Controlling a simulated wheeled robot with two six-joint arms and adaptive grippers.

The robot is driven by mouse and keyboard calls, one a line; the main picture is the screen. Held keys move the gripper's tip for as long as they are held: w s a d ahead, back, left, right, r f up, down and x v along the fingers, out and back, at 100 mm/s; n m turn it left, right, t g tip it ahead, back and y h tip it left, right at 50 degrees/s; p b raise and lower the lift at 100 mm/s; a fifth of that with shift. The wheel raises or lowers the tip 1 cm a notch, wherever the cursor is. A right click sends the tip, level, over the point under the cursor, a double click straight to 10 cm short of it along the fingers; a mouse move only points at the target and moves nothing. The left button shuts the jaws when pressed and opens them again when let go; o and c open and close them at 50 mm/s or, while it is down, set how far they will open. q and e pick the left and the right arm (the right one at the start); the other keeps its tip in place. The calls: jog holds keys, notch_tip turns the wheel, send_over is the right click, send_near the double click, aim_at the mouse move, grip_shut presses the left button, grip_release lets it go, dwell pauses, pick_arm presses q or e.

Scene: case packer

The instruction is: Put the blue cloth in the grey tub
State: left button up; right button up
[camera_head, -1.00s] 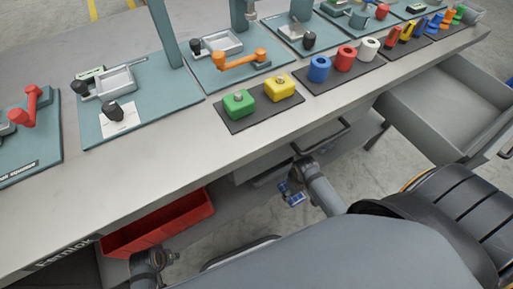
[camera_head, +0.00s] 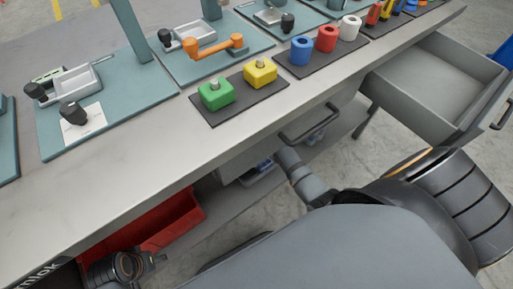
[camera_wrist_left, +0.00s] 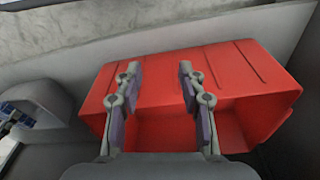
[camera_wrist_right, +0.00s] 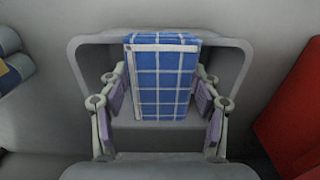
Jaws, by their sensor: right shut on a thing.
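The blue cloth (camera_wrist_right: 160,85), checked with white lines, is between the fingers of my right gripper (camera_wrist_right: 160,78), which is shut on it. In the right wrist view it is over the grey tub (camera_wrist_right: 76,70), overlapping the tub's far rim; whether it touches the tub is unclear. In the head view the right gripper is mostly hidden under the bench edge, with a bit of blue showing beside it. The grey tub also shows at the left of the left wrist view (camera_wrist_left: 48,95). My left gripper (camera_wrist_left: 158,72) is open and empty over the red bin (camera_wrist_left: 255,85).
The red bin also shows in the head view (camera_head: 185,215), on the low shelf beside the tub. The bench top (camera_head: 130,165) overhangs the shelf. An open drawer (camera_head: 415,85) juts out at the right. Blue-grey rolled items (camera_wrist_right: 10,70) lie left of the tub in the right wrist view.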

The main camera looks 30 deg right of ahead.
jog(key=w, duration=0.1)
jog(key=w+b, duration=0.1)
jog(key=w, duration=0.1)
jog(key=shift+w+a+f, duration=0.15)
jog(key=shift+w+a, duration=0.2)
jog(key=shift+w, duration=0.05)
jog(key=shift+f+b, duration=0.55)
jog(key=shift+f, duration=0.5)
notch_tip(320, 180, down, 5)
jog(key=b, duration=0.2)
jog(key=shift+r+b, duration=0.2)
jog(key=shift+b, duration=0.2)
jog(key=shift+f, duration=0.1)
pick_arm(q)
notch_tip(320, 180, down, 6)
jog(key=w+d+t+h, duration=0.1)
jog(key=d+t, duration=0.1)
jog(key=t, duration=0.1)
jog(key=shift+w, duration=0.35)
jog(key=shift+d, duration=0.1)
jog(key=shift+f, duration=0.1)
pick_arm(e)
jog(key=shift+f, duration=0.45)
